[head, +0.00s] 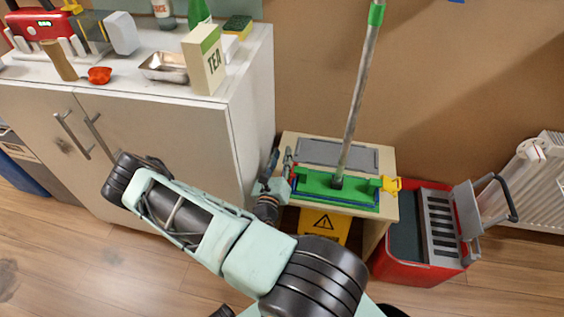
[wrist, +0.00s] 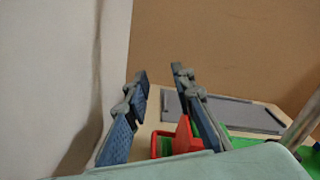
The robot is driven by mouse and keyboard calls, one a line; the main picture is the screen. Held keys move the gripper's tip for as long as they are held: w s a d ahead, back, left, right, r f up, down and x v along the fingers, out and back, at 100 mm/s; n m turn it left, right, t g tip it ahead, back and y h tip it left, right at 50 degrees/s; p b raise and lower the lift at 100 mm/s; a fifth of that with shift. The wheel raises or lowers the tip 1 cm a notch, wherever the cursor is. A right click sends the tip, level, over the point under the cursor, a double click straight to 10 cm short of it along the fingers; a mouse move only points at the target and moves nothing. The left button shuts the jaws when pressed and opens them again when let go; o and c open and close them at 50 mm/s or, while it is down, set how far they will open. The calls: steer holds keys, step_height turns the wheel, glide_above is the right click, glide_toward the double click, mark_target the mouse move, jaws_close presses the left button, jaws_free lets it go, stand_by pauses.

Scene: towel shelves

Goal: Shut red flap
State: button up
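The red flap (wrist: 183,136) sits at the left end of the green mop head (head: 320,186). In the wrist view it stands raised from its red frame, close beside the inner side of my right finger, which partly hides it. In the head view only a small bit of red shows beside the fingers. My gripper (wrist: 158,78) is open, one finger each side, its fingers reaching over the red part. It also shows in the head view (head: 279,165). I cannot tell whether a finger touches the flap. The mop handle (head: 361,92) rises from the head.
The mop lies on a small pale table (head: 289,141) with a grey pad (head: 337,154) behind. A yellow flap (head: 391,184) is at the head's right end. A white cabinet (head: 254,105) stands close left. A red bucket (head: 412,271) and yellow sign (head: 325,223) are nearby.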

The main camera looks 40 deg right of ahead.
step_height(320, 180, up, 6)
steer(key=shift+r, duration=0.15)
steer(key=shift+c, duration=0.2)
